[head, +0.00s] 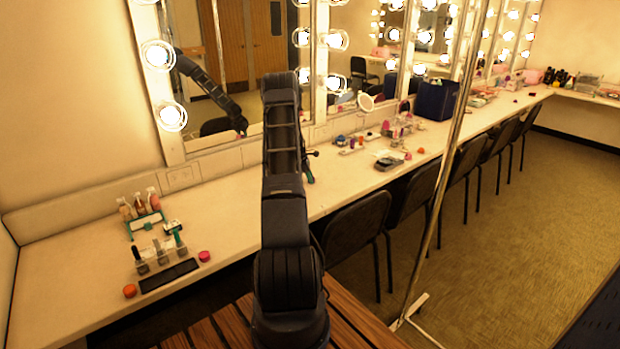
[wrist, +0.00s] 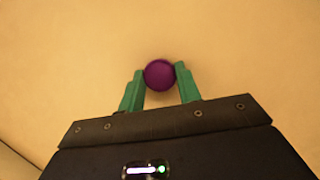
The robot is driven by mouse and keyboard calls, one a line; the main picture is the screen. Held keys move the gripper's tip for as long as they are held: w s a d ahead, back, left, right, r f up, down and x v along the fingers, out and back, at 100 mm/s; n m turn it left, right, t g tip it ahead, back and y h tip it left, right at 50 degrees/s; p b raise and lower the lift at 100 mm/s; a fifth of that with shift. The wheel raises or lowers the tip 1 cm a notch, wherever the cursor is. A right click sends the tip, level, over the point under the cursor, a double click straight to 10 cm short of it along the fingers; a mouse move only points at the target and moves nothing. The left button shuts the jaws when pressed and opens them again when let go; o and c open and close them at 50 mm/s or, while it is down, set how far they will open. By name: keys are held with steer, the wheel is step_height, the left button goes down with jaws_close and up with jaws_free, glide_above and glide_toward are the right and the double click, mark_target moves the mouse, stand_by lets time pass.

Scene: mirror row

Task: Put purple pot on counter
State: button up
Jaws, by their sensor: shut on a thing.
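The purple pot (wrist: 160,75) is small and round. In the wrist view it sits between the two green fingertips of my gripper (wrist: 159,73), which are shut on it. In the head view my arm hides the pot and most of my gripper. A green finger (head: 309,175) shows just right of the arm, over the long cream counter (head: 235,222). A plain cream surface fills the wrist view behind the pot. I cannot tell whether the pot touches it.
On the counter's left part stand several bottles (head: 140,205), a clear organiser (head: 160,256), a black strip (head: 169,275), an orange pot (head: 129,291) and a pink pot (head: 204,256). Makeup items and a dark blue bin (head: 437,100) are farther right. Lit mirrors line the wall; black chairs (head: 358,230) stand in front.

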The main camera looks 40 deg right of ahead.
steer(key=o, duration=1)
